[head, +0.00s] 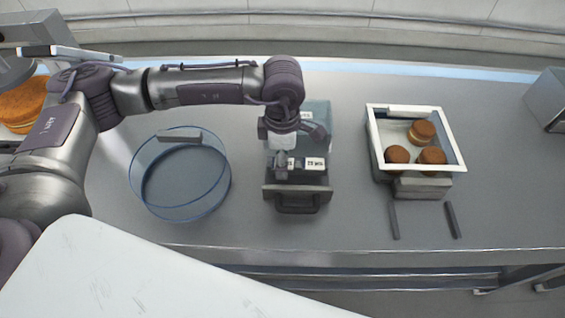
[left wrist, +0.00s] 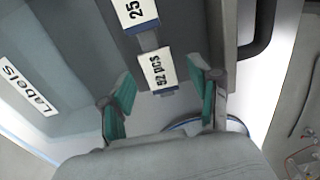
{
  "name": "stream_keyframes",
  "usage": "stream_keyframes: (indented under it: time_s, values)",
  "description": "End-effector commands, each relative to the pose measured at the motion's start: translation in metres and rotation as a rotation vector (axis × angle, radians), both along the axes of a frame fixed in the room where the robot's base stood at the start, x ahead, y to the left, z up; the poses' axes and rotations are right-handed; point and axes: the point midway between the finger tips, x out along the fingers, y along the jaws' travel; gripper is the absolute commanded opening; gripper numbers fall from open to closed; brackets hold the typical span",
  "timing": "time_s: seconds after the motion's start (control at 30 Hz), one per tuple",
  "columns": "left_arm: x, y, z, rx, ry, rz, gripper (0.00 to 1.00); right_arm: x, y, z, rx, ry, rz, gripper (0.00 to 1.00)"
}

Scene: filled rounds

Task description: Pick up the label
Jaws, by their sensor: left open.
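Two white labels with black print lie in the dark tray of a label box (head: 298,190), which has a handle at its front. One label (head: 314,164) is at the right; in the left wrist view it shows "25" (left wrist: 135,11). The other label (left wrist: 158,70), ending in "pcs", is at the left and partly hidden by my gripper in the head view. My left gripper (left wrist: 160,82) is open above this label, its green-padded fingers on either side of it in the wrist view. I cannot tell the height gap. My right gripper is not in view.
A clear round container with a blue rim (head: 150,190) stands left of the box. A white-framed tray (head: 455,150) with several round filled cakes stands at the right. Two dark strips (head: 394,220) lie in front of it. A metal box (head: 545,100) is far right.

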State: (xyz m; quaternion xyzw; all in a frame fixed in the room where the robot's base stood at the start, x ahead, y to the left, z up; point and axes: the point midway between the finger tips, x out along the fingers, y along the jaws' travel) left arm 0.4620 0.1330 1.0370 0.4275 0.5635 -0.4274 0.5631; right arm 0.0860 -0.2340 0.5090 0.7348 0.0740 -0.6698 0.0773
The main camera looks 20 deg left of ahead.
Motion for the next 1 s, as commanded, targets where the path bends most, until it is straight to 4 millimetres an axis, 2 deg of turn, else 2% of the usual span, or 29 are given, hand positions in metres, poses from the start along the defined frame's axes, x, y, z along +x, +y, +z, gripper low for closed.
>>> stream_keyframes:
  time_s: [0.3, 0.37, 0.57, 1.0]
  values:
    - [0.0001, 0.0001, -0.0002, 0.000, 0.000, 0.000, 0.62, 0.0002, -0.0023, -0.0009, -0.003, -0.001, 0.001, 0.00]
    - [0.0001, 0.0001, -0.0002, 0.000, 0.000, 0.000, 0.54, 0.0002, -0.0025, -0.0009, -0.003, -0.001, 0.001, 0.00]
    - [0.0001, 0.0000, -0.0003, 0.000, 0.000, 0.000, 0.21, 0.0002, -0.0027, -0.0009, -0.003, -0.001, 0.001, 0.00]
    - [0.0000, 0.0000, 0.0021, 0.000, 0.000, 0.000, 0.19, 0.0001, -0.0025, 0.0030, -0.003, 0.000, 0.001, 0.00]
